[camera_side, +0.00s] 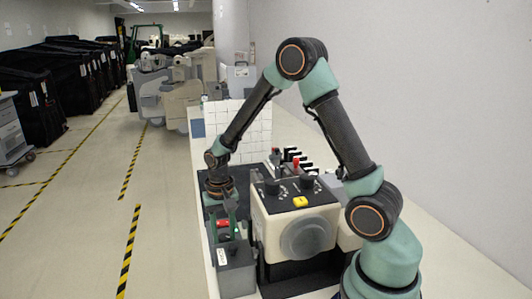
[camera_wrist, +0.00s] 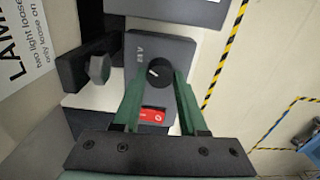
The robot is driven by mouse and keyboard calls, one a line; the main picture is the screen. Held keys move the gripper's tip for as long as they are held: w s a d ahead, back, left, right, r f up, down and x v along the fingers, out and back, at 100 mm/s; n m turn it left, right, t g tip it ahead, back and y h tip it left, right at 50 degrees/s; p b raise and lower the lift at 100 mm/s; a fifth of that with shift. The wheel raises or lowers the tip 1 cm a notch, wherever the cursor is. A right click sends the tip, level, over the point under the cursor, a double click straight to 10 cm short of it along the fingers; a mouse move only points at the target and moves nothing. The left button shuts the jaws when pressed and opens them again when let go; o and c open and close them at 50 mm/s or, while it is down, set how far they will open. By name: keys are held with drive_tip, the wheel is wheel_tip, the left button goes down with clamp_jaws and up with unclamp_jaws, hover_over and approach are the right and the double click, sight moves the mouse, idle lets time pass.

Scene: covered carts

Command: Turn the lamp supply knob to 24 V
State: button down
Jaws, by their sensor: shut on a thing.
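The lamp supply is a dark grey box (camera_wrist: 172,48) with a round black knob (camera_wrist: 159,72) in the wrist view. A short white mark shows on the knob, and a printed voltage label, too small to read surely, is beside it. A red rocker switch (camera_wrist: 152,114) is just below the knob. My gripper (camera_wrist: 159,76) has its two green fingers on either side of the knob, shut on it. In the side view my gripper (camera_side: 231,212) is low over the grey box (camera_side: 236,270); the knob is not clearly visible there.
A beige unit (camera_side: 305,235) with two black knobs and a yellow button stands right of the box in the side view. A dark bracket with a grey hex knob (camera_wrist: 99,68) is left of the supply. A white tiled panel (camera_side: 250,125) stands behind.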

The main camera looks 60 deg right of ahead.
sight(224, 236)
drive_tip(key=shift+c, duration=2.2)
unclamp_jaws()
drive_tip(key=shift+r, duration=0.1)
wheel_tip(224, 236, up, 12)
drive_tip(key=s+a+r+n+t, duration=0.5)
drive_tip(key=s+r+n, duration=0.3)
drive_tip(key=s, duration=0.2)
drive_tip(key=shift+a+r+t, duration=0.15)
drive_tip(key=shift+a+t, duration=0.15)
drive_tip(key=shift+a, duration=0.25)
